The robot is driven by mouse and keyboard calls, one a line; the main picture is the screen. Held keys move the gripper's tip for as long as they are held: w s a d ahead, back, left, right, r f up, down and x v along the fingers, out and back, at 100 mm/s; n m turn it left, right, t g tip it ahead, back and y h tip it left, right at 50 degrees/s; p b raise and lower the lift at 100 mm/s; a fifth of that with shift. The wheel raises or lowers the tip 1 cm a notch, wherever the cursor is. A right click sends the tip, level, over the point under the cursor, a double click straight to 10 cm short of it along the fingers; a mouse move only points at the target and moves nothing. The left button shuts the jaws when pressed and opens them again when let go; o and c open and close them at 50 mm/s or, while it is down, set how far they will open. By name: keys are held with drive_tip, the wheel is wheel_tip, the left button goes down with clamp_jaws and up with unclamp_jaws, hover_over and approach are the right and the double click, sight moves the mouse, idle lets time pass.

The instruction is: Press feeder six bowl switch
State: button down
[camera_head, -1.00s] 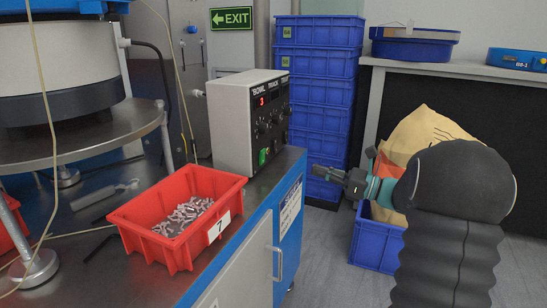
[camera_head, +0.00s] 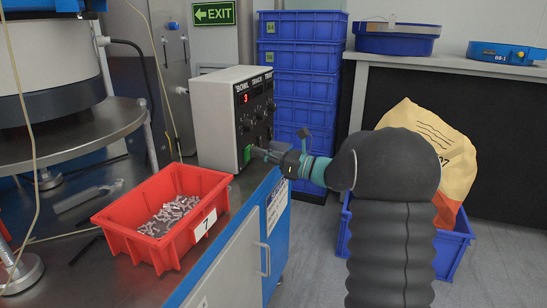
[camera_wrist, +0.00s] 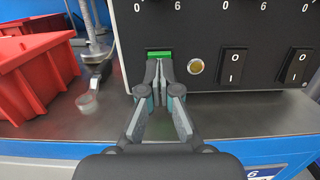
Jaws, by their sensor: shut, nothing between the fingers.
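The grey control box (camera_head: 213,118) with a black front panel stands on the metal bench. Its panel reads BOWL at the top, with a red display showing 3 below. The green bowl switch (camera_wrist: 159,54) sits low at the panel's left and also shows in the head view (camera_head: 247,154). My gripper (camera_wrist: 160,64) is shut and empty. Its fingertips are right in front of the green switch, covering its lower part. I cannot tell whether they touch it. In the head view, my gripper (camera_head: 255,152) reaches the panel from the right.
Black rocker switches (camera_wrist: 232,68) and a round amber indicator (camera_wrist: 195,66) lie to the right of the green switch. A red bin of metal parts marked 7 (camera_head: 120,238) stands on the bench in front of the box. Blue crates (camera_head: 300,62) are stacked behind.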

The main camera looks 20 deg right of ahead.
drive_tip(key=shift+w+a, duration=0.2)
drive_tip(key=shift+a, duration=0.15)
drive_tip(key=shift+r, duration=0.1)
drive_tip(key=shift+w+a+r+p, duration=0.2)
drive_tip(key=shift+w+r+p, duration=0.05)
drive_tip(key=shift+p, duration=0.1)
drive_tip(key=shift+s+d+r, duration=0.15)
drive_tip(key=shift+s+d, duration=0.25)
drive_tip(key=shift+s, duration=0.05)
drive_tip(key=r+v, duration=0.2)
drive_tip(key=v, duration=1.1)
drive_tip(key=shift+d+r, duration=0.2)
drive_tip(key=shift+r, duration=0.1)
drive_tip(key=shift+w, duration=0.1)
